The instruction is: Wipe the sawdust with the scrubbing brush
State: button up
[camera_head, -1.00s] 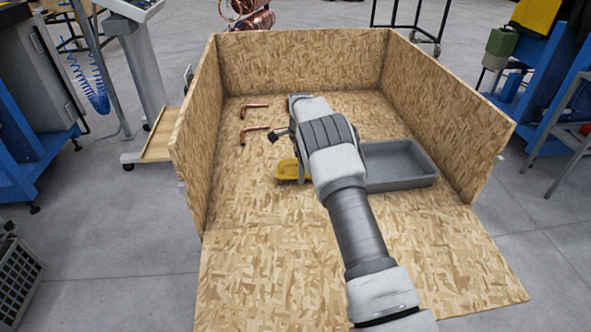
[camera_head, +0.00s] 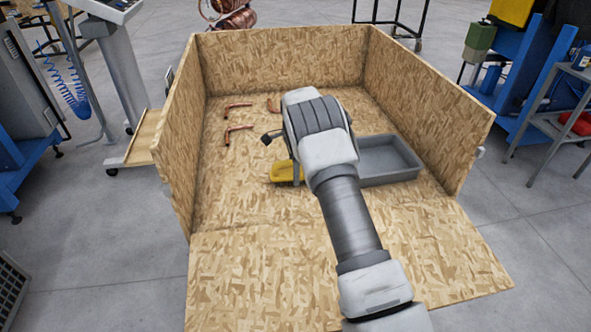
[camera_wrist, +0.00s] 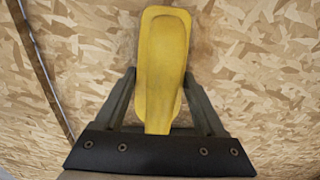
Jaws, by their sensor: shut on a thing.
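The scrubbing brush is yellow; its broad rounded back (camera_wrist: 164,65) fills the middle of the wrist view. My gripper (camera_wrist: 160,78) is shut on it, with one dark finger on each side. In the head view the brush (camera_head: 284,172) shows as a yellow patch left of my arm, low over the floor of the wooden box; my arm hides the rest of it and the gripper. Its bristles are out of sight, and I cannot tell whether it touches the floor. I cannot make out sawdust against the mottled chipboard.
The chipboard box (camera_head: 280,62) has walls at left, back and right, and an open front. A grey tray (camera_head: 405,175) stands right of my arm. Several copper tube pieces (camera_head: 238,106) lie at the back left. The front floor is clear.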

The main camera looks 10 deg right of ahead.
aim_at(279, 175)
jog(key=shift+s+a+f, duration=0.1)
jog(key=shift+a, duration=1.1)
jog(key=shift+s+a+f, duration=0.1)
jog(key=shift+a, duration=1.05)
jog(key=shift+w+a+r, duration=0.1)
jog(key=shift+a, duration=1.25)
jog(key=shift+a+r, duration=0.1)
jog(key=shift+a, duration=1.2)
jog(key=shift+r+p, duration=0.2)
jog(key=shift+p, duration=0.1)
jog(key=shift+r+p, duration=1.65)
jog(key=shift+r, duration=1.25)
jog(key=shift+r, duration=0.1)
notch_tip(279, 175, up, 3)
jog(key=shift+f+p, duration=0.1)
jog(key=shift+p, duration=0.95)
jog(key=shift+w+d, duration=0.1)
jog(key=shift+d, duration=0.05)
